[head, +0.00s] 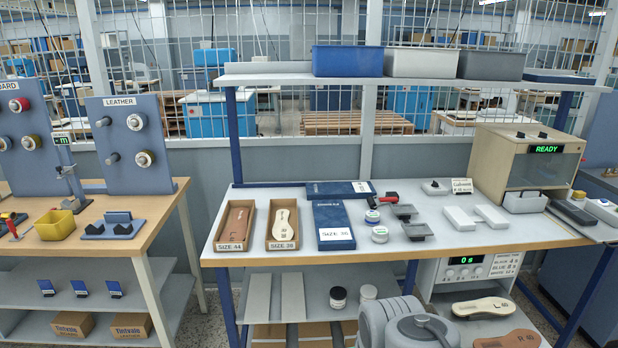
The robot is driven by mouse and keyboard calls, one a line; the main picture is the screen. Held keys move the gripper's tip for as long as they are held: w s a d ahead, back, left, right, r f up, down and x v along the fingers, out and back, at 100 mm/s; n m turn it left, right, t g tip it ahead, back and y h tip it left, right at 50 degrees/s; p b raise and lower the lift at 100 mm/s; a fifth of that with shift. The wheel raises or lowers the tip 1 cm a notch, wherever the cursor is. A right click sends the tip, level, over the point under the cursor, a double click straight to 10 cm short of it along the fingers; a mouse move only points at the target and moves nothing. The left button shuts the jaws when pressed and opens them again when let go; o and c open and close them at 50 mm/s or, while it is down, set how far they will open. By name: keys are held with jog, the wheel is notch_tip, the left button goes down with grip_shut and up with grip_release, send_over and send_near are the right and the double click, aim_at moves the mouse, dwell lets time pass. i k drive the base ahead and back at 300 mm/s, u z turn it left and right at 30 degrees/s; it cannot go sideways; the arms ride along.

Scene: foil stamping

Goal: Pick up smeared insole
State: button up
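A cream insole (483,307) marked L lies on the lower surface at the front right. A brown insole (508,340) marked R 40 lies just in front of it, cut off by the bottom edge. On the bench, a cream insole (284,228) lies in the SIZE 38 tray (283,246), and a brown insole (235,223) lies in the SIZE 44 tray (231,247). At this size I cannot tell which insole is smeared. Grey links of my own arm show at the bottom centre; my gripper does not show.
The bench (440,243) also holds a blue box (333,226), small jars, grey blocks (475,217) and a machine reading READY (528,165). A control box reading 0 s (465,270) stands under it. A pegboard table (100,238) is left.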

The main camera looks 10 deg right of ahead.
aim_at(496, 305)
jog(key=z, duration=1.8)
